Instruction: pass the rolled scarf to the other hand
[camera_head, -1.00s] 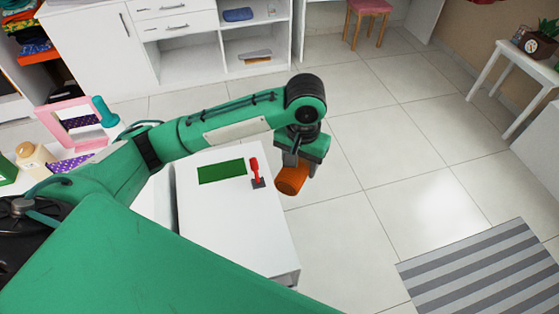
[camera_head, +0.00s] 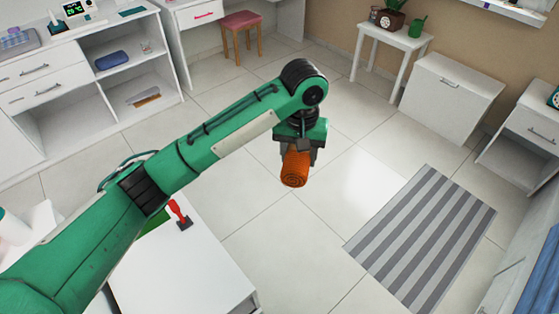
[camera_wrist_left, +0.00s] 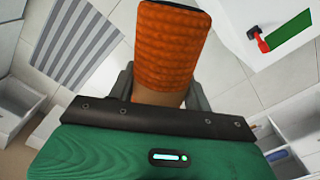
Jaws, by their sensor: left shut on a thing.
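The rolled scarf (camera_head: 295,169) is an orange, ribbed roll with its spiral end facing the head camera. My left gripper (camera_head: 299,158) is shut on it and holds it out over the floor. In the left wrist view the scarf (camera_wrist_left: 168,48) stands between the two grey fingers of the left gripper (camera_wrist_left: 165,90), one on each side. My right gripper is in neither view.
A white cabinet (camera_head: 195,270) with a green pad and a red-handled item (camera_head: 179,214) stands at lower left. A grey striped rug (camera_head: 422,235) lies at right. White shelving (camera_head: 85,90) stands at back left, a small white table (camera_head: 392,42) at back right. The middle floor is clear.

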